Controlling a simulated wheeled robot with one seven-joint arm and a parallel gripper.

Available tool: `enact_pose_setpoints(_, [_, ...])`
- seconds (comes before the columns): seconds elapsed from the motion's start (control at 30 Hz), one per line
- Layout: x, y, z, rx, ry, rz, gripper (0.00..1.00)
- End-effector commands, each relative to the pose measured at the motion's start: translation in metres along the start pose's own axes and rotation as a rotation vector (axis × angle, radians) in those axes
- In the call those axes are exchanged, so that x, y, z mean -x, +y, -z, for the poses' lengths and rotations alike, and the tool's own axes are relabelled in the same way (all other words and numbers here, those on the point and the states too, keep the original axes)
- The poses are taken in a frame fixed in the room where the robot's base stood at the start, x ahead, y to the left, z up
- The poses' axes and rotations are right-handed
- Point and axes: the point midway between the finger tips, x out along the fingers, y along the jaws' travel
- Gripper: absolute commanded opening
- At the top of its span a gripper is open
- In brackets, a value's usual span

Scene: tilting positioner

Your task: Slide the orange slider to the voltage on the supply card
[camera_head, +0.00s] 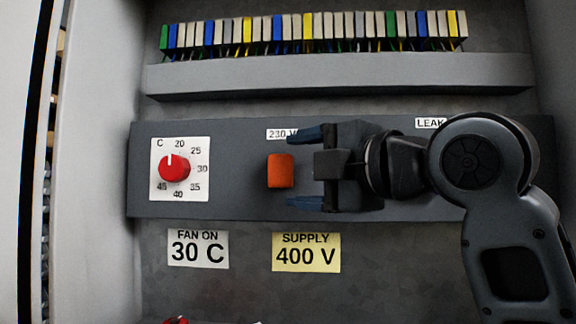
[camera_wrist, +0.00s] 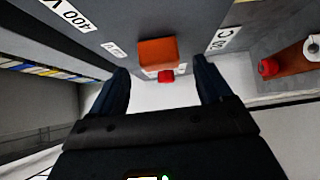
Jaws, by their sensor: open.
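The orange slider (camera_head: 280,171) stands out from a grey panel, just under a label reading 230 V (camera_head: 282,134). The yellow supply card (camera_head: 306,252) below reads 400 V. My gripper (camera_head: 290,168) comes from the right and is open, one finger above the slider's level and one below. Its fingertips reach about the slider's right edge, with gaps on both sides. In the wrist view the slider (camera_wrist: 157,51) lies ahead, between and beyond the fingers (camera_wrist: 163,78). A white label there reads 400 V (camera_wrist: 66,12); my gripper hides that part of the panel in the head view.
A red dial (camera_head: 174,168) sits left of the slider, with a FAN ON 30 C card (camera_head: 198,250) below. A grey duct (camera_head: 340,75) and coloured terminals (camera_head: 310,30) run above. The panel between dial and slider is clear. A LEAK label (camera_head: 430,123) is partly hidden.

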Motion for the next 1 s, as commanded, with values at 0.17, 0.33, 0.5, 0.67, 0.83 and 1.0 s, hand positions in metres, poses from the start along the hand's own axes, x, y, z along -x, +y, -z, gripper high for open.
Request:
enact_pose_setpoints(0.17, [-0.025,0.001,0.0,-0.002,0.001,0.002,0.79])
enact_pose_setpoints(0.33, [-0.036,0.0,0.0,-0.002,0.001,0.001,0.79])
enact_pose_setpoints(0.5, [-0.037,-0.001,0.0,-0.001,0.0,0.0,0.79])
enact_pose_setpoints(0.67, [-0.037,-0.001,0.0,-0.001,0.0,0.0,0.74])
enact_pose_setpoints(0.83, [-0.037,-0.001,0.0,-0.001,0.0,0.0,0.58])
enact_pose_setpoints(1.0, [-0.037,-0.001,0.0,-0.002,0.0,0.001,0.41])
